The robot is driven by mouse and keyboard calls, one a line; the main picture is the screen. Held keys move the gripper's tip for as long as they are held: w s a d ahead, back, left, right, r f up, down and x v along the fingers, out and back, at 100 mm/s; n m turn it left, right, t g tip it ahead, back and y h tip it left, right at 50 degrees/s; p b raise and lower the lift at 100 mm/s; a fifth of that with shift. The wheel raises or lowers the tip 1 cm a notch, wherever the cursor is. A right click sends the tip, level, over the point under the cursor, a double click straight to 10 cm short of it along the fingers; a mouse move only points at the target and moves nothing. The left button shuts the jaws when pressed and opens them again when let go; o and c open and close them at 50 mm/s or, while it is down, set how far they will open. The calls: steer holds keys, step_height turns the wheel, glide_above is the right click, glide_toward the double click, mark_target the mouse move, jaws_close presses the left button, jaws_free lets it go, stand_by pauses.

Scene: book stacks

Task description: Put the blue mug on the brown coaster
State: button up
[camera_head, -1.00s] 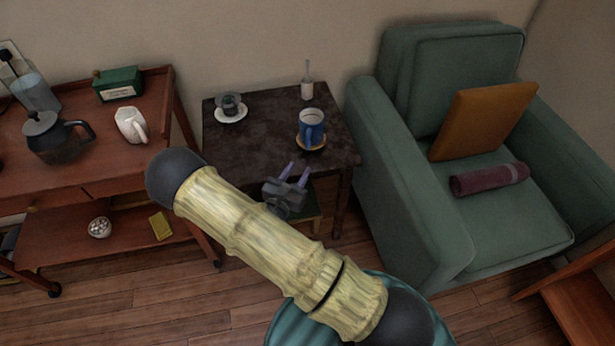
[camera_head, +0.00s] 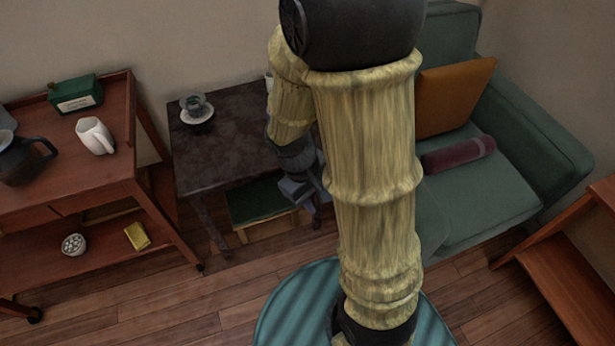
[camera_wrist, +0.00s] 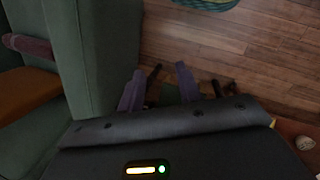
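The blue mug and brown coaster are hidden behind my arm in the head view now. One second ago the mug stood upright on the coaster, on the right part of the dark side table (camera_head: 225,145). My gripper (camera_head: 312,205) is below and in front of the table's right front edge, partly hidden by my arm. In the wrist view my gripper (camera_wrist: 159,88) has its two purple fingers apart with nothing held between them. Neither mug nor coaster shows there.
A green-topped stool (camera_head: 258,203) is under the table. The green armchair (camera_head: 520,150) is at right.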

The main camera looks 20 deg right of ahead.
step_height(320, 180, up, 6)
steer(key=w+a+m+t+y, duration=0.1)
steer(key=m+t+y, duration=0.1)
steer(key=m+t, duration=0.1)
steer(key=shift+w+a+f+m+t+y, duration=0.2)
steer(key=shift+w+a+m+t+y, duration=0.15)
steer(key=shift+m, duration=0.45)
